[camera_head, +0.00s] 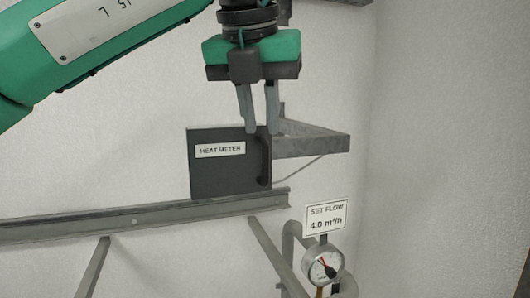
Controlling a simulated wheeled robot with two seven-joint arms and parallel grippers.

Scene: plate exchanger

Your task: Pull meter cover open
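The meter cover (215,175) is a dark grey square panel with a white label reading HEAT METER. It looks closed. A dark vertical handle (264,161) runs along its right edge. My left gripper (261,130) comes down from above, its two grey fingers pointing downward with a gap between them. The fingertips overlap the cover's top right edge in the picture, just above the handle. Nothing shows between the fingers, and I cannot tell their distance from the panel in depth. My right gripper is not in view.
A grey metal bracket (315,145) sticks out right of the cover. A grey rail (130,221) runs below it. A round gauge (323,266) and a SET FLOW sign (325,218) stand at the lower right. White wall (440,150) on the right is bare.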

